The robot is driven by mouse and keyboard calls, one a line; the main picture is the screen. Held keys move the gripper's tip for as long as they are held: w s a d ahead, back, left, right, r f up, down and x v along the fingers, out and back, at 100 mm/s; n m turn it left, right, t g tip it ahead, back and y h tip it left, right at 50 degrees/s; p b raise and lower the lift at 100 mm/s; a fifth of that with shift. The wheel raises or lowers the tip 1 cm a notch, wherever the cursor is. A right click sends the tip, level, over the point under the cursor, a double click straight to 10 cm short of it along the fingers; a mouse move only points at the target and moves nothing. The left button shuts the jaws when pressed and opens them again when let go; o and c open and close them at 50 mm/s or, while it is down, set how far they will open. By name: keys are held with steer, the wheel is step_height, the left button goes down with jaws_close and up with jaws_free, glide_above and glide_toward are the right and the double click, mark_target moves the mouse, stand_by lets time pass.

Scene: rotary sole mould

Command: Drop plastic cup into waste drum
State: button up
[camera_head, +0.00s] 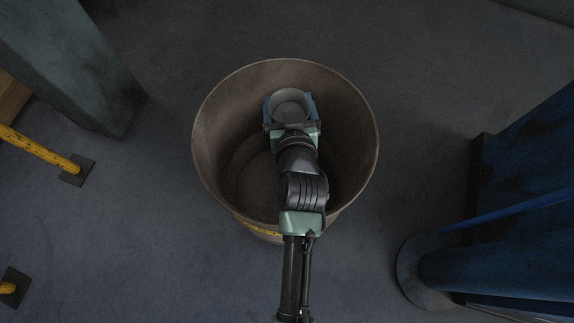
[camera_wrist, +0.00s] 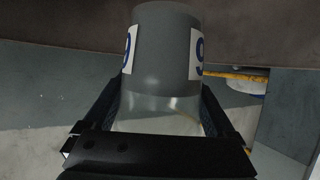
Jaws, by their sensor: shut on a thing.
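The waste drum (camera_head: 212,150) is a wide brown-grey open barrel in the middle of the head view, with a yellow mark on its near side. My gripper (camera_head: 291,106) is over the drum's opening, towards its far side, shut on the plastic cup (camera_head: 291,93). The cup's round pale rim faces the head camera. In the wrist view, the cup (camera_wrist: 160,112) is between the dark fingers of my gripper (camera_wrist: 163,88), with a fingertip on each side. My arm hides part of the drum's inside and near rim.
A grey-green column (camera_head: 75,70) stands at the upper left, with yellow rails (camera_head: 45,150) on dark feet below it. Dark blue equipment (camera_head: 515,250) stands at the right. Grey floor (camera_head: 420,80) around the drum is clear.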

steer(key=shift+f, duration=0.65)
steer(key=shift+r, duration=0.1)
steer(key=o, duration=0.7)
steer(key=shift+c, duration=0.2)
steer(key=p+v, duration=0.4)
steer(key=v, duration=0.9)
